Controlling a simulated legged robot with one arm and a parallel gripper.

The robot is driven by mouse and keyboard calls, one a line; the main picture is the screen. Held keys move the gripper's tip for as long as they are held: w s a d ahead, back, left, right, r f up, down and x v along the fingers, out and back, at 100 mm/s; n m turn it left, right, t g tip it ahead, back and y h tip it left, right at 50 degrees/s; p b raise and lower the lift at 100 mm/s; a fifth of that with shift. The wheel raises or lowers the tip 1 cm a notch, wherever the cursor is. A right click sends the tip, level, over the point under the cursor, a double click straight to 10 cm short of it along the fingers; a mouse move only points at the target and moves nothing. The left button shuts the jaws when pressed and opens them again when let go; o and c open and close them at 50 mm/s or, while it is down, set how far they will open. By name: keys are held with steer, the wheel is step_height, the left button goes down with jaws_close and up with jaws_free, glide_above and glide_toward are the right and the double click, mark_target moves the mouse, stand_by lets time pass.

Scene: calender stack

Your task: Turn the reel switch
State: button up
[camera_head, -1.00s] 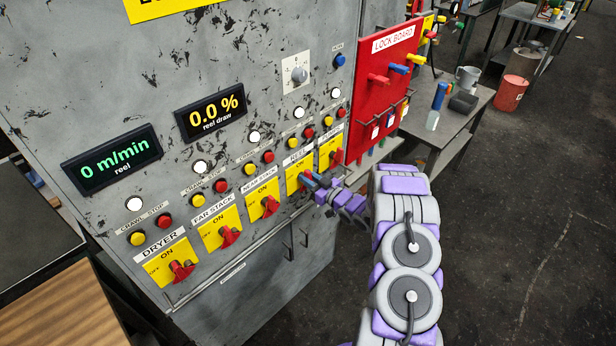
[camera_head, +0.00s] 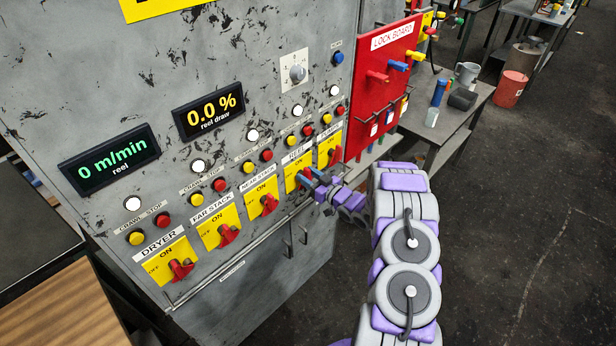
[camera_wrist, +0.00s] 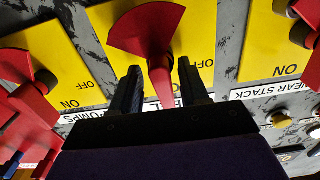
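The reel switch is a red handle on a yellow plate (camera_head: 294,178) labelled REEL, between the NEAR STACK and PUMPS switches. In the wrist view, which shows the panel upside down, its red handle (camera_wrist: 156,62) has a wide fan end and a narrow end running between my fingers. My gripper (camera_wrist: 162,88) is open, with one finger on each side of the narrow part and gaps visible. OFF is legible beside the handle; the ON word there is not visible. In the head view my gripper (camera_head: 313,181) is at the reel plate and partly hides the switch.
The PUMPS switch (camera_head: 332,154) and NEAR STACK switch (camera_head: 268,204) sit close on either side. Crawl and stop buttons are above. The red lock board (camera_head: 383,85) stands to the right. The display (camera_head: 210,110) reads 0.0 % reel draw; another (camera_head: 112,160) reads 0 m/min.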

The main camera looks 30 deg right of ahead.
steer(key=shift+r, duration=0.1)
steer(key=v, duration=1.7)
steer(key=shift+s+b, duration=0.2)
steer(key=shift+b, duration=0.15)
steer(key=shift+d, duration=0.15)
